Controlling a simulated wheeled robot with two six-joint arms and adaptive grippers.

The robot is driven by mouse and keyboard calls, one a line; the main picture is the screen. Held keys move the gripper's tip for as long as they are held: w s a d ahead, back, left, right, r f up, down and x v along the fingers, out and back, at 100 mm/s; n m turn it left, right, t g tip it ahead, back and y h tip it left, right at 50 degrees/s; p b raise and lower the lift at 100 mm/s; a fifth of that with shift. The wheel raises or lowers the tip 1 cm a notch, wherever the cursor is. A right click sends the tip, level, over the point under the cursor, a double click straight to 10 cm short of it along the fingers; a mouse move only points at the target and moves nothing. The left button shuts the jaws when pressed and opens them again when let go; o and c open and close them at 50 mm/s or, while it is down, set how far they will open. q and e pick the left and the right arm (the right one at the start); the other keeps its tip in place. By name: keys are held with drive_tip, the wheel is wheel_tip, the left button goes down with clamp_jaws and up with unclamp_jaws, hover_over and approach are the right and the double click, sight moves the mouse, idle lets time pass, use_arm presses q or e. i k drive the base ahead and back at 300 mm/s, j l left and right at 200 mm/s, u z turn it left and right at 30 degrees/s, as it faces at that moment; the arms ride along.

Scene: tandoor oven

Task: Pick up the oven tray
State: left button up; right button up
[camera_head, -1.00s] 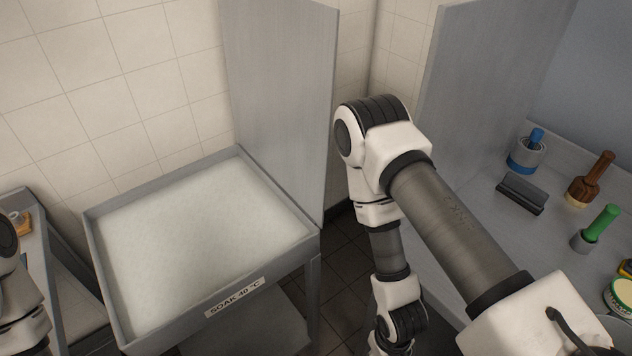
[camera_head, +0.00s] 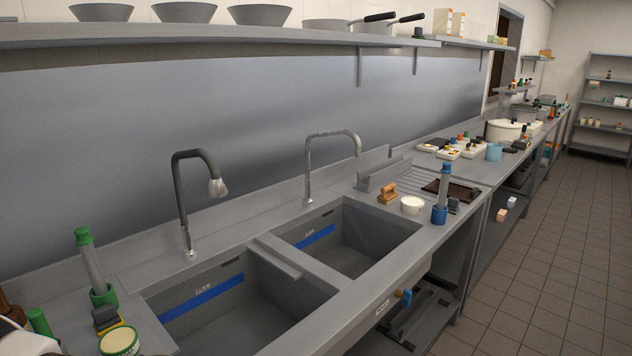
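A dark, flat, tray-like piece (camera_head: 458,194) lies on the ribbed drainboard to the right of the sinks. It is small in the view, and I cannot tell for sure that it is the oven tray. Dark flat pieces (camera_head: 425,318) also show on the shelf under the counter, partly cut off by the counter edge. Neither of my grippers is in view. A white piece of my arm shows at the lower left edge.
Two sink basins, a left one (camera_head: 235,305) and a right one (camera_head: 350,240), are set in the steel counter. Two taps (camera_head: 182,205) (camera_head: 308,170) rise behind them. A blue-based bottle (camera_head: 441,200) and a white cup (camera_head: 412,206) stand near the drainboard. The tiled floor (camera_head: 530,270) at right is clear.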

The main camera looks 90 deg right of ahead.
sight(465, 195)
drive_tip(key=z, duration=3.6)
drive_tip(key=j, duration=0.1)
